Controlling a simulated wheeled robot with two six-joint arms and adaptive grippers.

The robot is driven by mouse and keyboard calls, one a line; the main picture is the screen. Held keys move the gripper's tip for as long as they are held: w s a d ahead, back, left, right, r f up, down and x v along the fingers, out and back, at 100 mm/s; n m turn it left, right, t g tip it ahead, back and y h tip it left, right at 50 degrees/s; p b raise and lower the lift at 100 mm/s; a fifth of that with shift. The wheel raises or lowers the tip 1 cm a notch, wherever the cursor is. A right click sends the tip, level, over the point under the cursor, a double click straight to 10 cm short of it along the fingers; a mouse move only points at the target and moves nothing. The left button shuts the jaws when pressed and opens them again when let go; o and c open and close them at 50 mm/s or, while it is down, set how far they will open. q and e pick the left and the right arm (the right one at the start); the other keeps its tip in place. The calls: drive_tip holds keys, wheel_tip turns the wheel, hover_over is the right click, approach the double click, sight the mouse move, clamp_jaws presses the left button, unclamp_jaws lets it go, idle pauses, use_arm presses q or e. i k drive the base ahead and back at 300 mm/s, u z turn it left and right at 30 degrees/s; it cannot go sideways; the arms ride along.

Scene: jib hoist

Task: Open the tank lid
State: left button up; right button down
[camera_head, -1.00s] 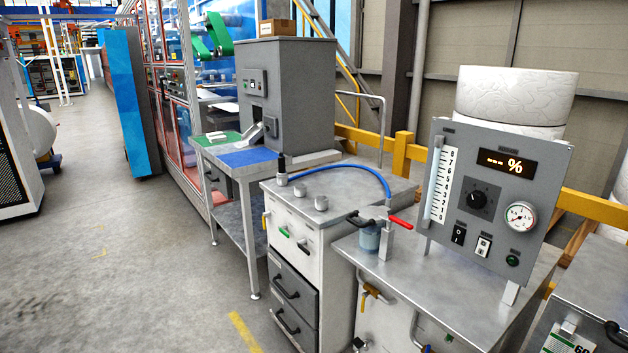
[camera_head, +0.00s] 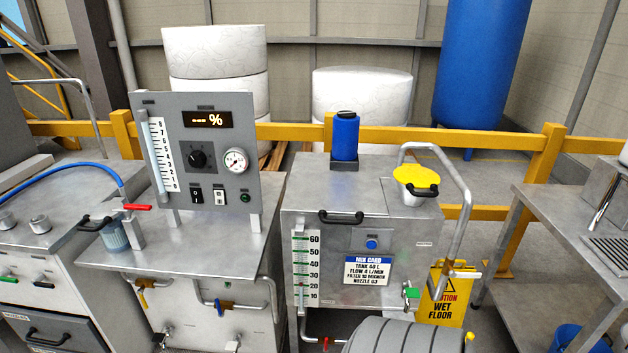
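The grey metal tank (camera_head: 302,248) stands right of centre, with a green level scale marked 10 to 60 and a mix card on its front. Its flat lid (camera_head: 310,190) lies level on top and looks closed. A black handle (camera_head: 341,217) is at the lid's front edge. A blue bottle (camera_head: 345,137) stands in a dark holder at the back of the tank top. A small container with a yellow cap (camera_head: 416,178) sits on the right of the top. Neither of my grippers is in view.
A gauge panel (camera_head: 222,160) stands on the bench left of the tank. A bent metal pipe (camera_head: 461,215) rises at the tank's right. A yellow wet floor sign (camera_head: 445,295) and steel table (camera_head: 560,215) are right. A grey ribbed rounded object (camera_head: 405,338) is in front.

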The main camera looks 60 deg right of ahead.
sight(323, 195)
drive_tip(key=z, duration=2.35)
drive_tip(key=i, duration=0.3)
drive_tip(key=z, duration=1.2)
